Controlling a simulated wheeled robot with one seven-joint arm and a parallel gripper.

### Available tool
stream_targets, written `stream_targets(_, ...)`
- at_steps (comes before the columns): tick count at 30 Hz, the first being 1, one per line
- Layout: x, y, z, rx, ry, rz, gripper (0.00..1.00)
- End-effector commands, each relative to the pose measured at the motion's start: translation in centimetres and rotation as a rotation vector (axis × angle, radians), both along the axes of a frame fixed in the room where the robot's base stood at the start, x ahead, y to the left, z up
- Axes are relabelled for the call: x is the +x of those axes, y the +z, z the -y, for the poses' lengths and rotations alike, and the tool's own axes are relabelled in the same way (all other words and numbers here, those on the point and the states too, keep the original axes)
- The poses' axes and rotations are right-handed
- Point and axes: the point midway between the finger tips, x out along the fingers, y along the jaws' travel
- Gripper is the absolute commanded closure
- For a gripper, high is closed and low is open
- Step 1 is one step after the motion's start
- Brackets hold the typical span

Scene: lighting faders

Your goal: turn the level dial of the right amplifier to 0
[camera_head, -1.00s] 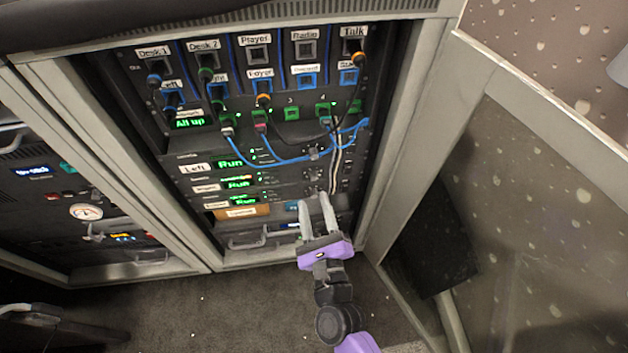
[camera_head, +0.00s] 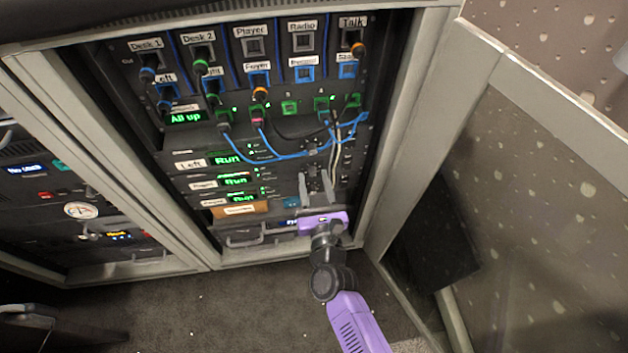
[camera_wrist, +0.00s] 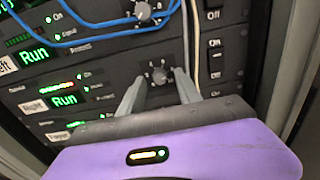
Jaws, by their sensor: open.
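The right amplifier is the unit labelled "Right" (camera_wrist: 34,107) with a green "Run" display (camera_wrist: 65,99); in the head view its label (camera_head: 203,185) sits below the left amplifier. Its level dial (camera_wrist: 160,76) is a small grey round knob with white numbers around it. Its pointer setting is too small to read. My gripper (camera_wrist: 160,78) is open, its two grey fingers pointing at the panel with the dial showing between their tips. I cannot tell whether the fingers touch the dial. In the head view my gripper (camera_head: 314,176) is in front of the amplifiers' right part.
The left amplifier's dial (camera_wrist: 143,10) is above, crossed by blue cables (camera_wrist: 95,32). Pale cables (camera_wrist: 190,45) hang just right of the right dial. Switches marked "Off" (camera_wrist: 213,15) line the right side. The rack's right post (camera_head: 405,130) and open door stand further right.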

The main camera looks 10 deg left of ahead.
Motion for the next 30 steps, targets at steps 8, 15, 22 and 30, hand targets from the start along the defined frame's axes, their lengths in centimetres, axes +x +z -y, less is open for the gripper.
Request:
stream_targets(8, 0.44, 0.04, -0.11, -0.001, 0.0, 0.0, 0.59)
stream_targets(15, 0.42, 0.04, -0.09, -0.001, 0.0, 0.0, 0.95)
stream_targets(22, 0.41, 0.04, -0.1, -0.003, 0.0, 0.001, 1.0)
stream_targets(30, 0.43, 0.03, -0.03, -0.062, -0.001, 0.018, 1.0)
